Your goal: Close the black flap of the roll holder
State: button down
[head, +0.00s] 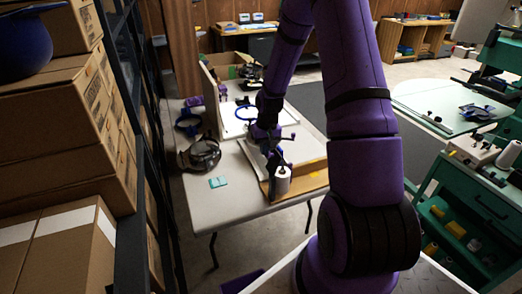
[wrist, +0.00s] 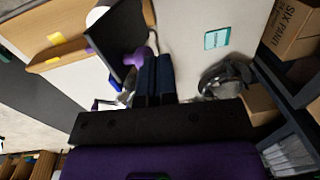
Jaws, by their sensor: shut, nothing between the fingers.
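The roll holder shows in the wrist view with a black flap (wrist: 118,32), a flat dark panel standing out at an angle beside a white roll (wrist: 97,15). In the head view the white roll (head: 282,181) stands upright at the table's front right. My gripper (wrist: 154,60) is shut and empty, its dark fingers side by side just right of the flap in the wrist view. A purple part (wrist: 138,60) lies between the flap and the fingers; I cannot tell whether they touch. In the head view my gripper (head: 277,158) is just above the roll, partly hiding the holder.
The grey table (head: 230,204) also holds a teal card (head: 218,182), a dark headset-like object (head: 200,154) and a wooden board (head: 312,182) by the roll. Shelving with cardboard boxes (head: 60,130) stands close on the left. A green bench (head: 480,200) stands at right.

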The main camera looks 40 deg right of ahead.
aim_at(270, 153)
jog(key=shift+s+d+f+t+y, duration=0.1)
jog(key=shift+s+d+t+y, duration=0.15)
jog(key=shift+d+y, duration=0.65)
jog(key=shift+s+d+t+y, duration=0.25)
jog(key=shift+d+y, duration=0.55)
jog(key=shift+y, duration=0.1)
jog(key=d+y, duration=0.1)
jog(key=y, duration=0.1)
jog(key=d+f+t+y, duration=0.1)
jog(key=d, duration=0.1)
jog(key=s+d+f+y, duration=0.1)
jog(key=y, duration=0.1)
jog(key=shift+s+d+f+t+y, duration=0.1)
jog(key=shift+d+f+t+y, duration=0.1)
jog(key=shift+t+y, duration=0.1)
jog(key=y, duration=0.1)
jog(key=d+f+y, duration=0.1)
jog(key=shift+s+d+f+t+y, duration=0.2)
jog(key=shift+d+f+t+y, duration=0.05)
jog(key=shift+t+y, duration=0.05)
jog(key=shift+s+d+f, duration=0.1)
jog(key=shift+d+f, duration=0.2)
jog(key=shift+f, duration=0.15)
